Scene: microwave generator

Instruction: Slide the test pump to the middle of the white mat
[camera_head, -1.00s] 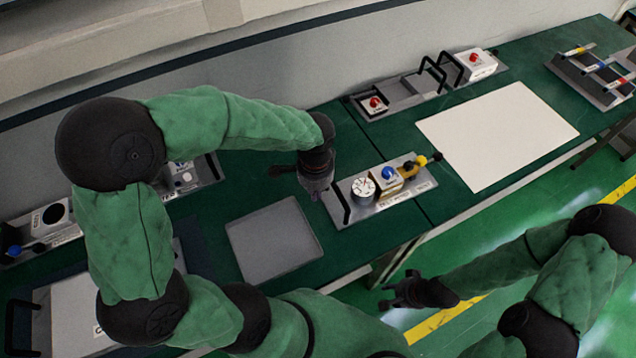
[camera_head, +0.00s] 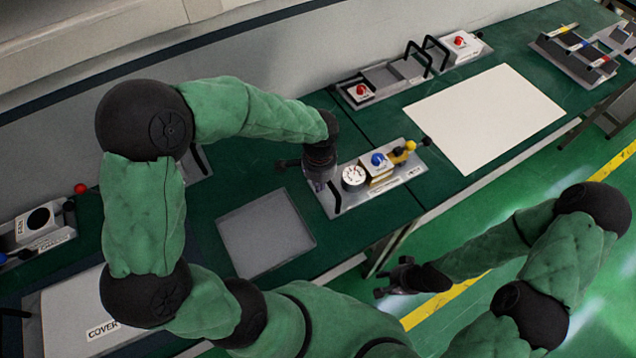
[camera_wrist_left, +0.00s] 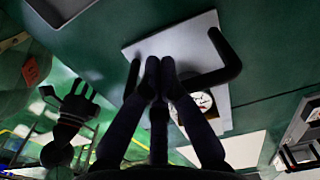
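The test pump (camera_head: 384,182) is a metal plate on the green table, with a white gauge, a blue knob, a yellow fitting and a black handle at its left end. It also shows in the left wrist view (camera_wrist_left: 195,30). The white mat (camera_head: 485,115) lies flat and bare to the right of the pump. My right gripper (camera_head: 385,285) is open and empty, out over the floor past the table's front edge.
A grey mat (camera_head: 265,235) lies left of the pump. A long plate with red knobs and black handles (camera_head: 410,72) stands along the wall behind. A rack (camera_head: 575,55) is at the far right. The table between pump and white mat is clear.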

